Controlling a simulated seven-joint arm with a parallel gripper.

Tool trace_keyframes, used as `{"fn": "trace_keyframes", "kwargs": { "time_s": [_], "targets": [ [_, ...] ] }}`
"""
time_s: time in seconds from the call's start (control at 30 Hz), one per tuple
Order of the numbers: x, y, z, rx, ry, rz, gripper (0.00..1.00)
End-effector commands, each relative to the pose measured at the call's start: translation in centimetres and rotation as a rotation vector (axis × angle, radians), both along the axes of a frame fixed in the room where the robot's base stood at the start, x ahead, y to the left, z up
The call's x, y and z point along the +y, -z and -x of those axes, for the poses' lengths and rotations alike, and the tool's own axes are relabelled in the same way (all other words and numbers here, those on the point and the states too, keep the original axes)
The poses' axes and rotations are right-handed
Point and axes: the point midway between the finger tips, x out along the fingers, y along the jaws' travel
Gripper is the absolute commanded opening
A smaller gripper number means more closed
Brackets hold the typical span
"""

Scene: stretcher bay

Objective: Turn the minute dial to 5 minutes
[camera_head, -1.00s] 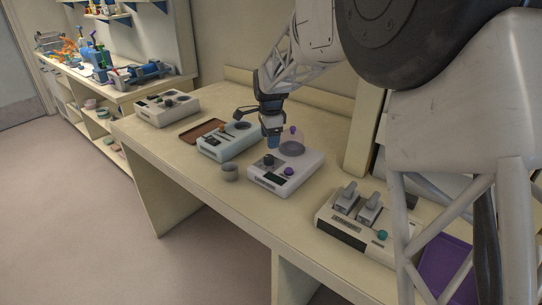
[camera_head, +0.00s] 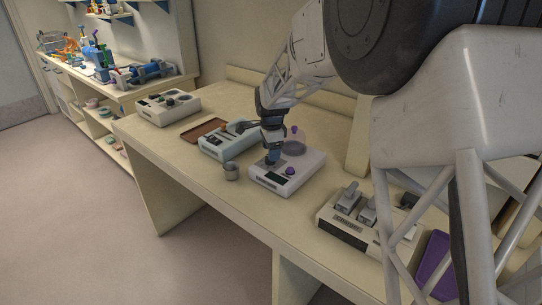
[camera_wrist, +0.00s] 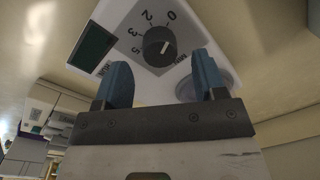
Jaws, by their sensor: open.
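The dial belongs to the white device (camera_head: 304,170) on the bench. My gripper (camera_wrist: 162,62) is open, with its two blue fingers apart and pointing at the dial, one toward each side. Contact cannot be told. In the head view my gripper (camera_head: 272,159) is low over the device's left part and hides the dial.
A dark display (camera_wrist: 95,43) sits beside the dial.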

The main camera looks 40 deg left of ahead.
Motion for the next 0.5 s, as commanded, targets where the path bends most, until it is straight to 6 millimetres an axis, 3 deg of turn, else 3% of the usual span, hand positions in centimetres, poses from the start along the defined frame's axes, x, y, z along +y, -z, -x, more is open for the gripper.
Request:
{"fn": "trace_keyframes", "kwargs": {
  "time_s": [0.2, 0.5],
  "targets": [
    [0.1, 2.0, 0.0, 0.0, 0.0, 0.0, 0.64],
    [0.1, 2.6, -0.1, 0.0, 0.0, 0.0, 0.64]
  ]
}}
